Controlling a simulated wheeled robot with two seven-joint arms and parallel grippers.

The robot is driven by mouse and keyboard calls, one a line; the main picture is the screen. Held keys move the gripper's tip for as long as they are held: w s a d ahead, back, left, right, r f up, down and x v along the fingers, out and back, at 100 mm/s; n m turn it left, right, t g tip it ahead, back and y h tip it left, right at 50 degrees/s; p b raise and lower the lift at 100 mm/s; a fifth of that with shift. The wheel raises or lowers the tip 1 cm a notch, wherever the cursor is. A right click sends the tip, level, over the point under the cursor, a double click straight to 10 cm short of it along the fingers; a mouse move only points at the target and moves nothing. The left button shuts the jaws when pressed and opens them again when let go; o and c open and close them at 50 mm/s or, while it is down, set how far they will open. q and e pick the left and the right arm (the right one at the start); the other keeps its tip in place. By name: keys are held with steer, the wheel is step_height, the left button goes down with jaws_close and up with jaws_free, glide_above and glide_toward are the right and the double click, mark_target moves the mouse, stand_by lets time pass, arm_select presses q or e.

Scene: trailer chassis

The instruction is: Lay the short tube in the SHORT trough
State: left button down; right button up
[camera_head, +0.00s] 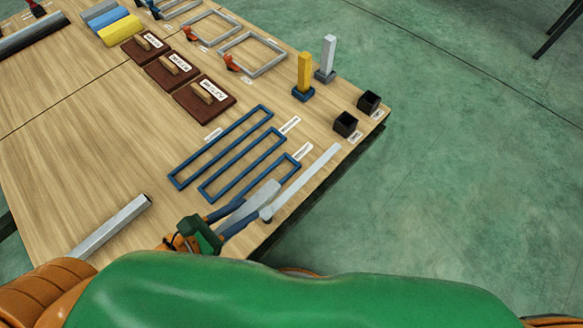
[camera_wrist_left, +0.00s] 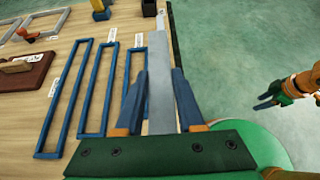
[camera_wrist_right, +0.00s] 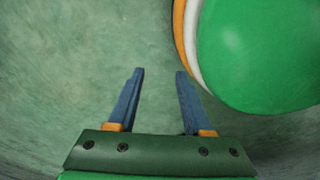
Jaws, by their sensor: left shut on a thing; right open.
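My left gripper (camera_head: 250,207) is shut on a light grey tube (camera_head: 262,193), the short tube, near the front right of the table. The tube also shows between the fingers in the left wrist view (camera_wrist_left: 162,108). The SHORT trough (camera_head: 297,166) is a blue frame, the rightmost and shortest of three. The gripper is over its near end and hides that end. A pale strip (camera_head: 310,177) runs beyond the fingers along the right table edge; I cannot tell whether it is separate from the held piece. My right gripper (camera_wrist_right: 158,75) is open and empty above the floor.
Two longer blue troughs (camera_head: 205,154) lie to the left. A grey tube (camera_head: 112,226) lies at the table's front left. Black bins (camera_head: 346,124), a yellow post (camera_head: 304,72) and brown blocks (camera_head: 204,97) stand farther back. Bare wood lies left of the troughs.

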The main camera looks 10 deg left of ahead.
mark_target(262, 183)
arm_select(q)
steer(key=w+f+b, duration=0.1)
steer(key=w+f, duration=0.1)
steer(key=w, duration=0.1)
steer(key=w+f+b, duration=0.2)
steer(key=w, duration=0.1)
steer(key=w+f+b, duration=0.1)
steer(key=w+f, duration=0.1)
steer(key=w, duration=0.1)
steer(key=shift+w+d+f, duration=0.3)
steer(key=shift+w+f+b, duration=0.75)
steer(key=shift+f+b, duration=0.1)
steer(key=f+b, duration=0.1)
steer(key=w+f+b, duration=0.1)
steer(key=f, duration=0.1)
steer(key=f+b, duration=0.1)
steer(key=shift+w+d+f, duration=0.2)
steer(key=shift+w, duration=0.15)
steer(key=shift+r, duration=0.1)
steer(key=c, duration=1)
jaws_free()
steer(key=shift+f, duration=0.2)
steer(key=o, duration=0.5)
arm_select(e)
steer(key=w+a+f, duration=0.2)
steer(key=w+f, duration=0.3)
steer(key=w, duration=0.1)
steer(key=shift+f+t, duration=0.2)
steer(key=shift+t, duration=0.1)
